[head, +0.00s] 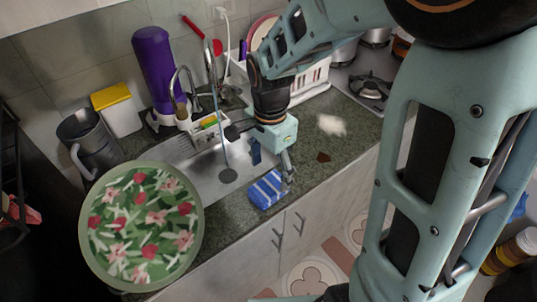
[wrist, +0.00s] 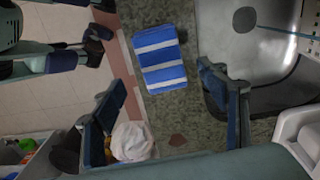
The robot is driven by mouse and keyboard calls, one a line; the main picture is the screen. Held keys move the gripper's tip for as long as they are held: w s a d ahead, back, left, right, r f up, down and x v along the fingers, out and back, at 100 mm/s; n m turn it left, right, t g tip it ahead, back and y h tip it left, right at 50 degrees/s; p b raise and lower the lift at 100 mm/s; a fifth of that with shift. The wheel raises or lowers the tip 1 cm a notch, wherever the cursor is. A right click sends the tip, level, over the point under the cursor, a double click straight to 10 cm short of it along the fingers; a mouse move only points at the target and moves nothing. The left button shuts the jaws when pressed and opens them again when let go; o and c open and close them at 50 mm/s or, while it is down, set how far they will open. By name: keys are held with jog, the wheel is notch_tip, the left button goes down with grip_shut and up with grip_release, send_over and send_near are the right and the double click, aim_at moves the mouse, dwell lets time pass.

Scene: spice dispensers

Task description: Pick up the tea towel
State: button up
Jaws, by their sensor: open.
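The tea towel (head: 266,189) is a folded blue cloth with white stripes. It lies on the green-grey counter at the front edge of the sink. In the wrist view the towel (wrist: 161,58) lies ahead of the fingers, about midway between them. My gripper (head: 272,168) is open and empty, pointing down above the towel. In the wrist view the two dark blue fingers of my gripper (wrist: 161,80) are spread wide apart. The exact height above the towel is hard to tell.
The sink (head: 222,180) lies just left of the towel in the head view. A floral round tray (head: 140,226) is at the left. A small brown piece (head: 323,157) and a whitish patch (head: 331,125) are on the counter. A dish rack (head: 309,78) stands behind.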

aim_at(269, 185)
jog(key=shift+a+f, duration=0.1)
jog(key=shift+f, duration=3.5)
jog(key=c, duration=1.2)
